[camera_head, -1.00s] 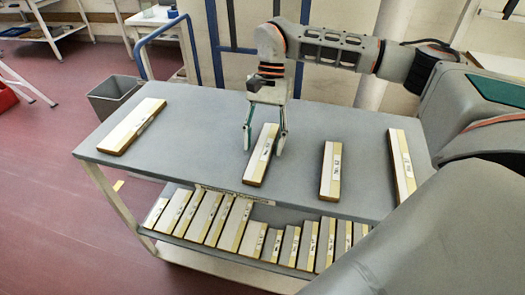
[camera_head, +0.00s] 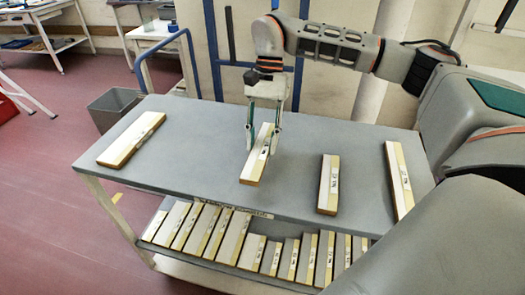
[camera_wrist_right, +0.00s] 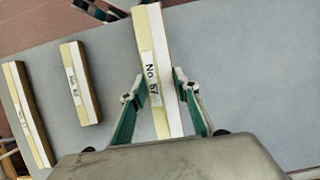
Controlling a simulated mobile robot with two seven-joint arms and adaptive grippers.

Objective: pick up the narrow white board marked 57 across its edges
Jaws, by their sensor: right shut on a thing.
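The narrow white board marked No. 57 (camera_head: 256,163) has a pale yellow strip along one side and its label near mid-length. It is at the middle of the grey cart top in the head view. My right gripper (camera_head: 261,150) points down, its two fingers shut on the board's long edges. In the right wrist view the board (camera_wrist_right: 153,45) runs between the green-sided fingers (camera_wrist_right: 160,100), with the number readable. The board appears slightly raised off the cart top. My left gripper is not in view.
On the cart top (camera_head: 205,150) lie a board (camera_head: 131,140) at left and two boards (camera_head: 328,185) (camera_head: 399,178) at right. A lower shelf holds a row of several boards (camera_head: 213,232). A grey bin (camera_head: 115,108) stands behind the cart's left side. Bare surface surrounds the held board.

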